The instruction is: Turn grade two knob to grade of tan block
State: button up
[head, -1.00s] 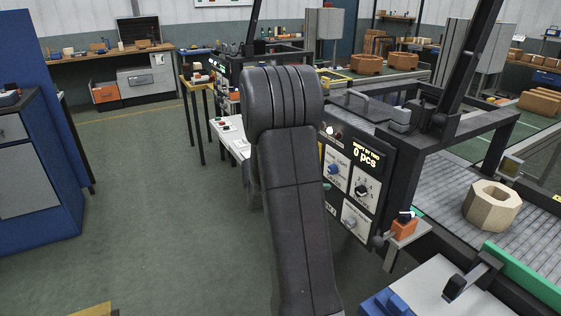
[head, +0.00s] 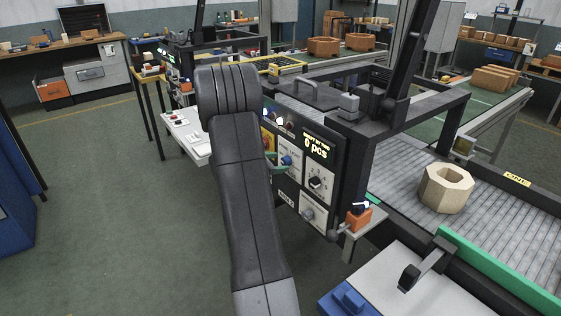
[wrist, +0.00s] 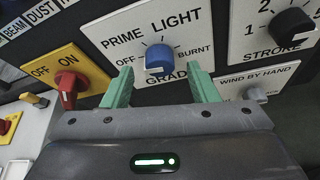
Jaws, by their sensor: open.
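In the head view the knob (head: 287,160) is small. My gripper (wrist: 159,72) is open, its green fingers on either side of the knob's lower part; whether they touch it I cannot tell. In the head view one green finger (head: 277,168) shows beside the knob; my arm hides the rest. The tan block (head: 447,188), eight-sided with a hole, lies on the grey roller conveyor (head: 400,190).
A red OFF/ON switch (wrist: 68,88) on a yellow plate is left of the grade knob. A black stroke knob (wrist: 291,26) is at right, with a grey hand-wind knob (wrist: 256,94) below. An orange box (head: 358,217) stands on a small shelf by the panel.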

jog(key=shift+x, duration=1.15)
jog(key=c, duration=1)
jog(key=shift+o, duration=0.2)
jog(key=shift+f+b, duration=0.25)
jog(key=shift+b, duration=0.75)
jog(key=b, duration=0.3)
jog(key=m+t+b, duration=0.1)
jog(key=b, duration=0.2)
jog(key=shift+f+m+y, duration=0.25)
jog(key=shift+m+y, duration=0.05)
jog(key=m+t+b, duration=0.1)
jog(key=b, duration=0.6)
jog(key=m+t+b, duration=0.1)
jog(key=m+b, duration=0.1)
jog(key=b, duration=0.5)
jog(key=m+t+b, duration=0.1)
jog(key=m+b, duration=0.1)
jog(key=b, duration=0.6)
jog(key=shift+s+d+f+y, duration=0.15)
jog(key=shift+s+y, duration=0.1)
jog(key=shift+y, duration=0.05)
jog(key=m+b, duration=0.1)
jog(key=b, duration=0.1)
jog(key=shift+b, duration=0.35)
jog(key=shift+r+t+b, duration=0.25)
jog(key=shift+t+b, duration=0.05)
jog(key=shift+b, duration=0.25)
